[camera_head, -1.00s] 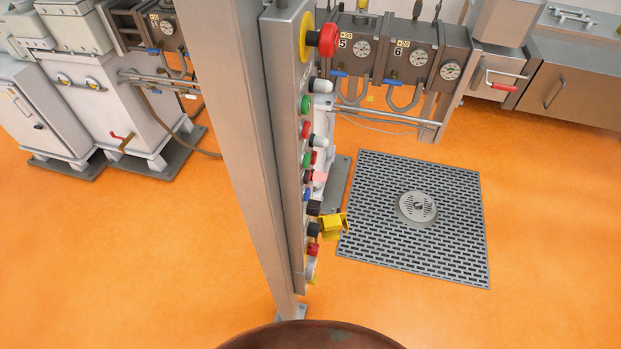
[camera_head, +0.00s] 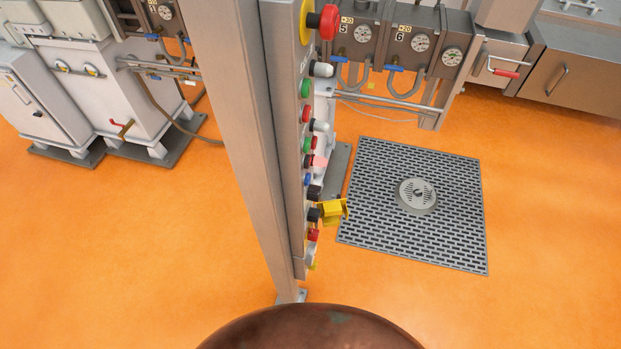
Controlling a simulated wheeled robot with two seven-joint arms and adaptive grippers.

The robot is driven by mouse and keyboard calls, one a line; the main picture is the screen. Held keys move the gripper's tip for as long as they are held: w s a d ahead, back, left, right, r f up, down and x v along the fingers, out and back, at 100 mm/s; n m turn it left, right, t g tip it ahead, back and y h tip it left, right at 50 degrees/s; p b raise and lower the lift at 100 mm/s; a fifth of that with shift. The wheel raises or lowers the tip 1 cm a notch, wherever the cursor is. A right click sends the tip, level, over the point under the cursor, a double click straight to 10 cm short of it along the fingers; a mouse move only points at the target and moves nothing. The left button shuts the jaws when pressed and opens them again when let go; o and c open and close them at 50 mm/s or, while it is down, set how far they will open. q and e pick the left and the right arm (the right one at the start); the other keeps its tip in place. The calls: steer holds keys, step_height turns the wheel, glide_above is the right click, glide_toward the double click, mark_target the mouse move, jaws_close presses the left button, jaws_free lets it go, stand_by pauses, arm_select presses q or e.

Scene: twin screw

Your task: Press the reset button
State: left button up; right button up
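A narrow grey control panel (camera_head: 284,120) stands upright on a metal post (camera_head: 232,110) in the middle of the head view, seen nearly edge-on. A large red mushroom button (camera_head: 328,22) on a yellow base sits at its top. Below it is a column of small buttons and knobs, among them a green button (camera_head: 305,88), a red button (camera_head: 306,114), a blue button (camera_head: 307,180) and black knobs (camera_head: 314,192). A yellow block (camera_head: 332,210) sticks out near the bottom. Labels are unreadable, so I cannot tell which is the reset button. Neither gripper is in view.
A brown rounded surface (camera_head: 312,330) fills the bottom centre. Grey cabinets (camera_head: 85,95) stand at the left, and gauge units (camera_head: 400,45) with pipes are behind at the right. A floor grate (camera_head: 380,232) lies right of the panel. The orange floor is otherwise open.

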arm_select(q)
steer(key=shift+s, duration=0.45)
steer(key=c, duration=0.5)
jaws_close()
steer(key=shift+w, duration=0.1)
